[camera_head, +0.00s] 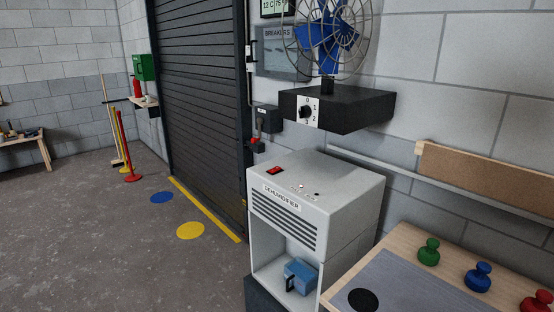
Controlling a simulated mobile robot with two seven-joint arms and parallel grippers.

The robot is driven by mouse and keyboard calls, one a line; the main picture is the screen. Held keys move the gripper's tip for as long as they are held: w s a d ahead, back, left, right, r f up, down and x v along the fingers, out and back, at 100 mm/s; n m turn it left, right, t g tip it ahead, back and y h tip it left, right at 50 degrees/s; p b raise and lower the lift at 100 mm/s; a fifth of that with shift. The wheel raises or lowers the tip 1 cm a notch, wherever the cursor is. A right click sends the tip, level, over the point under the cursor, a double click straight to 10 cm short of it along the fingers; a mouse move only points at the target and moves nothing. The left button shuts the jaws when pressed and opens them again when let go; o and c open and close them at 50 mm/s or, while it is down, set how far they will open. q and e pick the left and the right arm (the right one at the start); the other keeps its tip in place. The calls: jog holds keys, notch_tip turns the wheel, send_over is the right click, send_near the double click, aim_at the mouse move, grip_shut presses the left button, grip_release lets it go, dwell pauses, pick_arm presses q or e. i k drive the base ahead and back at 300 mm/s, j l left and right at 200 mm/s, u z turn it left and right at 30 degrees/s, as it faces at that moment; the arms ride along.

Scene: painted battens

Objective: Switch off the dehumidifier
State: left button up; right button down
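The dehumidifier (340,188) is a light grey box labelled DEHUMIDIFIER, standing at the centre right below the fan. A red rocker switch (274,170) sits at the left of its top face. A small light (301,186) that looks lit and a dark dot are to the right of the switch. I cannot tell the switch's position for sure. An open bay in its lower front holds a blue container (300,276). Neither of my grippers is in this view.
A blue-bladed fan (328,38) stands on a black wall box (338,108) with a dial, above and behind the dehumidifier. A table (400,240) with green, blue and red knobbed pieces is at the right. A dark roller shutter (200,90) is at the left.

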aim_at(275, 169)
jog(key=i+j+z, duration=0.1)
jog(key=i+j, duration=0.25)
jog(key=j, duration=0.3)
jog(key=i+j+z, duration=0.15)
jog(key=j, duration=0.2)
jog(key=i+j+z, duration=0.1)
jog(key=j, duration=0.25)
jog(key=i+j+z, duration=0.1)
jog(key=j, duration=0.25)
jog(key=i+j, duration=0.25)
jog(key=j, duration=0.15)
jog(key=z, duration=0.05)
